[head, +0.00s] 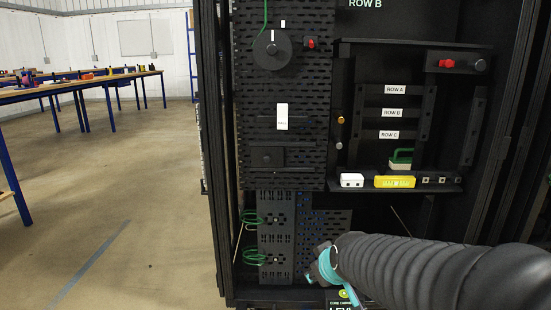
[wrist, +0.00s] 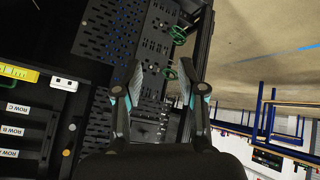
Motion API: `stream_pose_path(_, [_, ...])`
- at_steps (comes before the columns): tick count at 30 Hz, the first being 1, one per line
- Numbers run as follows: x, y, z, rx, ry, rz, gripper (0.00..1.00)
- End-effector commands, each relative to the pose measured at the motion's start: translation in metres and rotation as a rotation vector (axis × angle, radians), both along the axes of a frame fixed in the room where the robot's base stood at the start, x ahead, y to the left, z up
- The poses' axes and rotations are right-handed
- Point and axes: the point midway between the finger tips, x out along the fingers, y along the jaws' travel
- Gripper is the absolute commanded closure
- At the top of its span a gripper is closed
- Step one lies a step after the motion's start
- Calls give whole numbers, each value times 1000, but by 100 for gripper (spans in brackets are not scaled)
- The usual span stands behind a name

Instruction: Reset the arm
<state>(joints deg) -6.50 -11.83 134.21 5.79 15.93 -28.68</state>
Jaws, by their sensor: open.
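My arm reaches in from the lower right of the head view, and my gripper (head: 325,268) is in front of the lower part of the black rack (head: 343,120). In the wrist view my gripper (wrist: 160,88) has its two fingers apart with nothing between them. The perforated panel (wrist: 105,30) and green cable loops (wrist: 178,35) lie beyond the fingers there. In the head view the green cable loops (head: 252,218) hang left of my gripper, apart from it.
A shelf in the rack holds a white block (head: 352,180), a yellow block (head: 394,182) and a green-handled part (head: 401,157). A dial (head: 272,49) sits on the upper panel. Workbenches (head: 80,82) stand at the left, with open floor (head: 130,200) before them.

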Motion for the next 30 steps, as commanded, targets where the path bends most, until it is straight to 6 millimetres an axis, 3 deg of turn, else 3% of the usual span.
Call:
stream_pose_path(1, [-18,-6,15,20,14,-33,60])
stream_pose_path(6, [-77,-25,38,86,92,-153,60])
stream_pose_path(15, [-175,-50,58,172,210,-377,60])
stream_pose_path(21, [-206,-56,59,193,247,-451,60])
stream_pose_path(30, [-209,-57,58,197,253,-462,60])
